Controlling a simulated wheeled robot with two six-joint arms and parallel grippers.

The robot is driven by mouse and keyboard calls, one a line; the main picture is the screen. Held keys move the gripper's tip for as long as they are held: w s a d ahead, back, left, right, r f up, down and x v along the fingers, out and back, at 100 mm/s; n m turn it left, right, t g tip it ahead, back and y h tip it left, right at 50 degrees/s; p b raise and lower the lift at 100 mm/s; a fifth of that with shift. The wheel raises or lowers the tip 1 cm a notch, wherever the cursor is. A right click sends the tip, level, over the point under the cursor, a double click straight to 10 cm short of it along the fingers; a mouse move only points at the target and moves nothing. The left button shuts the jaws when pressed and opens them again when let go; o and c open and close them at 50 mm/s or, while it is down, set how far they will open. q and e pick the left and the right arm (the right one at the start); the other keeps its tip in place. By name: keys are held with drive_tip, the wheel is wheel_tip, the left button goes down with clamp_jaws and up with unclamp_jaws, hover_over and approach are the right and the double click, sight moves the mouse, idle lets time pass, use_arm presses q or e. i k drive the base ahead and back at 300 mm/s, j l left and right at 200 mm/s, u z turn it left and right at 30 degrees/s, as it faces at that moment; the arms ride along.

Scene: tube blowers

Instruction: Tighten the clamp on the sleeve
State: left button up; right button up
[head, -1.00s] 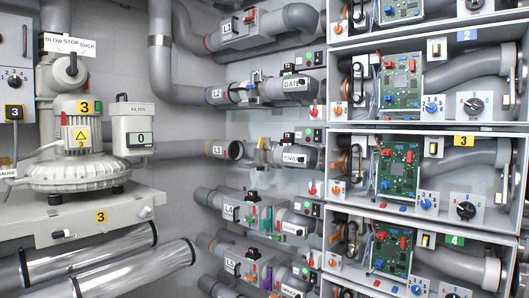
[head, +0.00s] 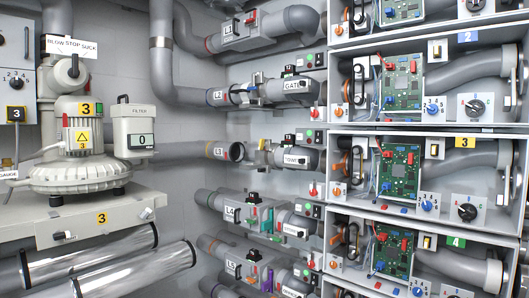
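Several grey pipe lines with labels run along the back wall. In the L3 line (head: 216,152), the left pipe ends in a dark open mouth (head: 236,151). A gap separates it from a tan fitting (head: 262,158) with a black part on top, which sits against the right pipe stub (head: 296,160). The L2 line (head: 215,97) and the L4 line (head: 231,213) carry fittings with black knobs. At this size I cannot tell which part is the sleeve or its clamp, or how tight it is. Neither gripper is in view.
A beige blower (head: 80,175) marked 3 stands on a ledge (head: 85,215) at left, with a filter box (head: 134,130) beside it. Two shiny cylinders (head: 140,270) jut out below. Open cabinets with green circuit boards (head: 400,170), knobs and pipes fill the right side.

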sight(262, 143)
drive_tip(key=i+j, duration=0.1)
drive_tip(key=i, duration=0.45)
drive_tip(key=i+j+z, duration=0.1)
drive_tip(key=i, duration=0.4)
